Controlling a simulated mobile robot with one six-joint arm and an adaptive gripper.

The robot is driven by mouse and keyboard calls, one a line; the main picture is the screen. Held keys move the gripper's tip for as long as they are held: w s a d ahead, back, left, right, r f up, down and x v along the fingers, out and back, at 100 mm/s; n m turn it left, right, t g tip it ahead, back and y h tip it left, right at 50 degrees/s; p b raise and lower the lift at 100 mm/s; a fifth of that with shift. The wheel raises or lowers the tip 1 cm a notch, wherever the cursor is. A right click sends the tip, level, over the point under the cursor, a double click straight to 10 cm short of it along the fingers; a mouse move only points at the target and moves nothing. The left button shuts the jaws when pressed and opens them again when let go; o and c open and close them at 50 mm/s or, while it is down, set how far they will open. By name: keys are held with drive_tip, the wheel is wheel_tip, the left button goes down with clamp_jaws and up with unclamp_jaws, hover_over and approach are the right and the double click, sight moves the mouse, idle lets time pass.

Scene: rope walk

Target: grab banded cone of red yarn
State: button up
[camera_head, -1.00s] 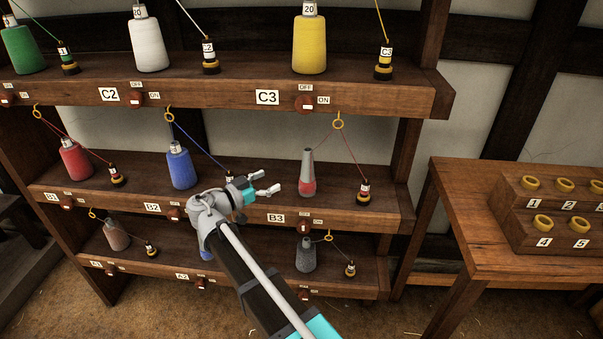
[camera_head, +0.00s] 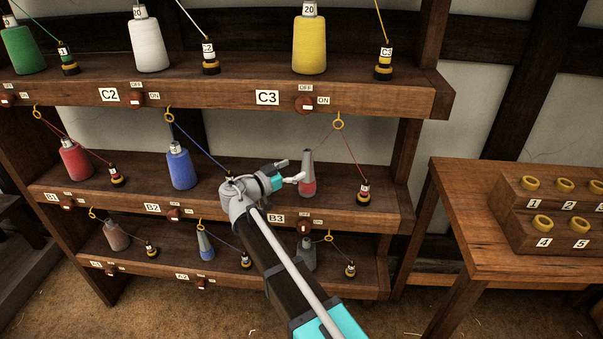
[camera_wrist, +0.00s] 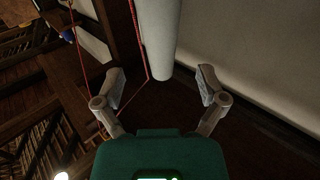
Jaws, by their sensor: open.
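On the middle shelf above label B3 stands a cone (camera_head: 308,185), grey above with a band of red yarn round its lower part. A second red cone (camera_head: 76,160), fully wound with a pale top, stands above label B1. My gripper (camera_head: 291,171) is open, just left of the B3 cone, its fingers pointing right towards it. In the wrist view a pale grey cone shape (camera_wrist: 160,40) lies ahead, between the lines of the open fingers (camera_wrist: 161,84). Contact is not visible, and no red band shows there.
A blue cone (camera_head: 181,167) stands left of my arm. The upper shelf (camera_head: 230,90) overhangs. A wooden bench (camera_head: 470,230) stands at the right.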

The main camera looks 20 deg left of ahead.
sight(303, 164)
drive_tip(key=shift+x, duration=2.55)
drive_tip(key=shift+r, duration=0.15)
drive_tip(key=c, duration=1.1)
